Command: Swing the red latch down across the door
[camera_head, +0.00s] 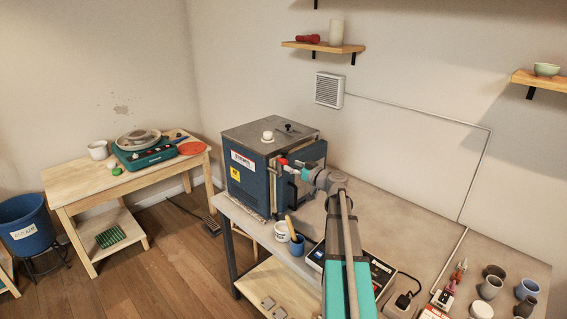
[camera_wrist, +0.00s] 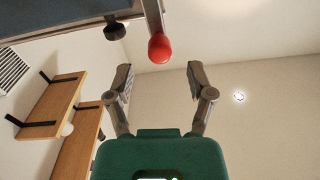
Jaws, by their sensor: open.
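The red latch knob (camera_head: 283,161) shows at the front of the dark blue kiln (camera_head: 247,187) in the head view, close to the kiln door (camera_head: 313,153). In the wrist view the red knob (camera_wrist: 159,48) sits at the end of a metal bar (camera_wrist: 152,14) that runs out of the top of the picture. My gripper (camera_head: 295,169) is beside the latch in the head view. In the wrist view its two fingers (camera_wrist: 160,80) stand apart with nothing between them, and the knob is just beyond the fingertips, roughly centred. My wrist hides part of the door.
A control box (camera_head: 379,274) and several small pots are to the right.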

